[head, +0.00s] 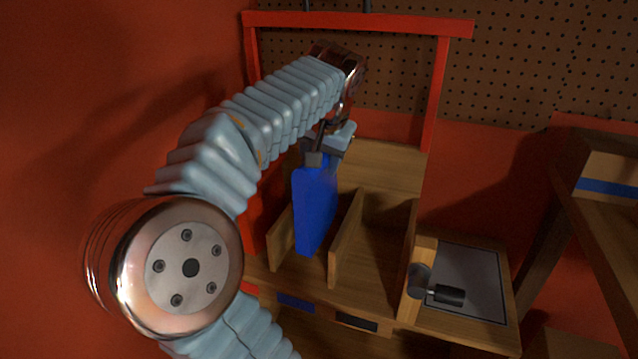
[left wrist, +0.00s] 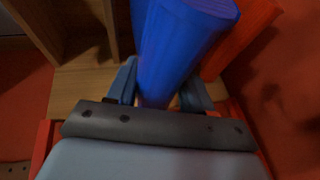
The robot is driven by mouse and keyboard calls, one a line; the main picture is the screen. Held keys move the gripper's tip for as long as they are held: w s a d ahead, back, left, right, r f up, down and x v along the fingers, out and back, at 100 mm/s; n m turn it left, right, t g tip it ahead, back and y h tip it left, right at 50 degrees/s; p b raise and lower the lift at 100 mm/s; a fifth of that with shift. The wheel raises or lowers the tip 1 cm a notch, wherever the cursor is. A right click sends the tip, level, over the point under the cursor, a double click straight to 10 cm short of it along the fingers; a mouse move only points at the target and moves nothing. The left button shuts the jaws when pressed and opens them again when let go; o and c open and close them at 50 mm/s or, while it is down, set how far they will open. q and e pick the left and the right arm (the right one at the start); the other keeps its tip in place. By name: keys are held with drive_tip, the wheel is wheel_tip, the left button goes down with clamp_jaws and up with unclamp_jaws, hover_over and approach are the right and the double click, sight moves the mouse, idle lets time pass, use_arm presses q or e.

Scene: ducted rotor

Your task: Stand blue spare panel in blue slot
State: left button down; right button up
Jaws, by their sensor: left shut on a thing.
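The blue spare panel (head: 315,208) hangs upright from my left gripper (head: 318,160), which is shut on its top end. In the head view the panel's lower part is between two wooden dividers, in the left slot of the wooden rack. A blue label (head: 296,303) is on the rack's front edge below that slot. I cannot tell whether the panel's bottom touches the slot floor. In the left wrist view the panel (left wrist: 185,45) runs away from between the fingers (left wrist: 160,95). My right gripper is not in view.
The slot to the right, with a black label (head: 357,322), looks empty. A red frame (head: 435,95) rises around the rack's back. A wooden box with a grey plate (head: 465,280) and black handle (head: 449,295) stands at the right. A wooden shelf (head: 600,215) is at far right.

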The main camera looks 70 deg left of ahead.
use_arm(q)
drive_tip(key=shift+w+x, duration=0.15)
drive_tip(key=shift+x, duration=2.05)
drive_tip(key=shift+w+x, duration=0.15)
drive_tip(key=shift+x, duration=2.05)
drive_tip(key=shift+d+f, duration=0.15)
drive_tip(key=shift+c, duration=2.3)
unclamp_jaws()
drive_tip(key=shift+b, duration=0.3)
drive_tip(key=p+v, duration=0.1)
drive_tip(key=v, duration=1.1)
